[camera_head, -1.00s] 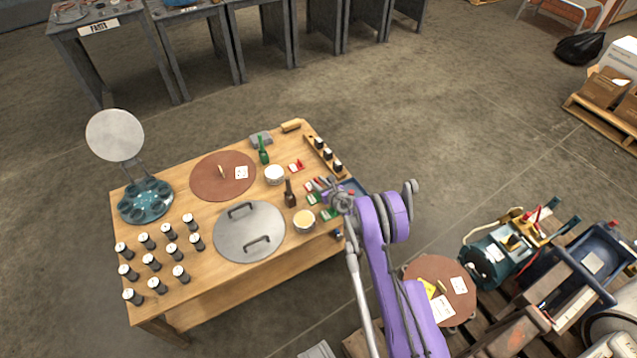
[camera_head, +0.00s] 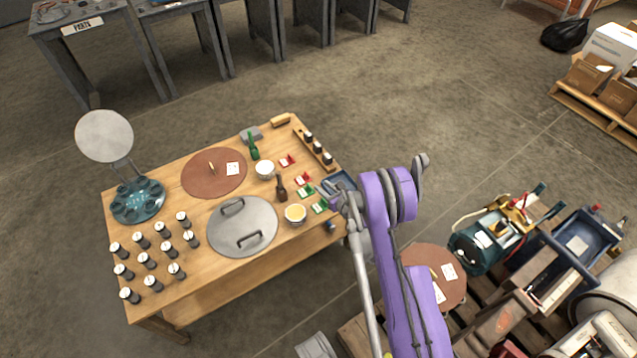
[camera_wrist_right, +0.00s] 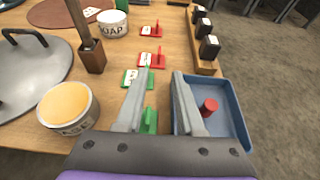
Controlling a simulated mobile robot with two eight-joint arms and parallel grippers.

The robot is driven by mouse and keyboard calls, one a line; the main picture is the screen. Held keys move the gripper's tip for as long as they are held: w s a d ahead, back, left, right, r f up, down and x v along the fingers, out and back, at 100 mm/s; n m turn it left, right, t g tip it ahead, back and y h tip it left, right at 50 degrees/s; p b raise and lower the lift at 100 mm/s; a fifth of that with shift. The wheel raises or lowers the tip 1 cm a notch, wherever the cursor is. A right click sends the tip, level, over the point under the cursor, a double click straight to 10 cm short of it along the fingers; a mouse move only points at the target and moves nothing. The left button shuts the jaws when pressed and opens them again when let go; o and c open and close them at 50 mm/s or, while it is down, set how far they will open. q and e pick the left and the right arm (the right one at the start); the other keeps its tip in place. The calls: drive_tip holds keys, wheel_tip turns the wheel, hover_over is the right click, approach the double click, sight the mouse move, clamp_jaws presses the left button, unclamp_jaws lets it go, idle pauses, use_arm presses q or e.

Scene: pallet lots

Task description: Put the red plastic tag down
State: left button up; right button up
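My right gripper (camera_head: 338,196) is over the right edge of the wooden table. In the right wrist view the right gripper (camera_wrist_right: 160,88) has its two fingers apart with nothing held between them. A blue tray (camera_wrist_right: 238,110) lies under its right finger. A short red piece (camera_wrist_right: 208,107) is inside the tray, just right of that finger; I cannot tell if it is a whole tag. Two red tags (camera_wrist_right: 150,31) (camera_wrist_right: 154,61) with white cards stand on the table, beyond the gripper. My left gripper is out of view.
Green tags (camera_wrist_right: 130,78) (camera_wrist_right: 150,120) stand near the fingers. A bowl with yellow contents (camera_wrist_right: 66,104), a brown block with a handle (camera_wrist_right: 92,56) and a white tub (camera_wrist_right: 112,24) are left. A wooden rack (camera_wrist_right: 205,60) of black-sided blocks is behind the tray.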

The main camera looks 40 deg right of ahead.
drive_tip(key=shift+s+r, duration=0.2)
drive_tip(key=shift+r, duration=0.15)
wheel_tip(320, 180, up, 17)
drive_tip(key=w+a+m+t+h, duration=0.2)
drive_tip(key=a+m+h, duration=0.1)
drive_tip(key=m, duration=0.7)
drive_tip(key=s+a+r+m+g+h, duration=0.3)
drive_tip(key=s+r+m, duration=0.2)
drive_tip(key=r+m, duration=0.4)
drive_tip(key=s+a+f+m+g+y, duration=0.1)
drive_tip(key=s+a+m+g+y, duration=0.1)
drive_tip(key=s+a+m, duration=0.3)
drive_tip(key=s+a+f+m+g+y, duration=0.2)
drive_tip(key=s+a+m, duration=0.4)
drive_tip(key=s, duration=0.7)
drive_tip(key=s+a+f+m+g+y, duration=0.2)
drive_tip(key=s+a+m+g, duration=0.2)
drive_tip(key=s+a, duration=0.3)
drive_tip(key=s+m, duration=0.1)
drive_tip(key=s, duration=0.2)
drive_tip(key=shift+m+y, duration=0.3)
drive_tip(key=shift+y, duration=0.1)
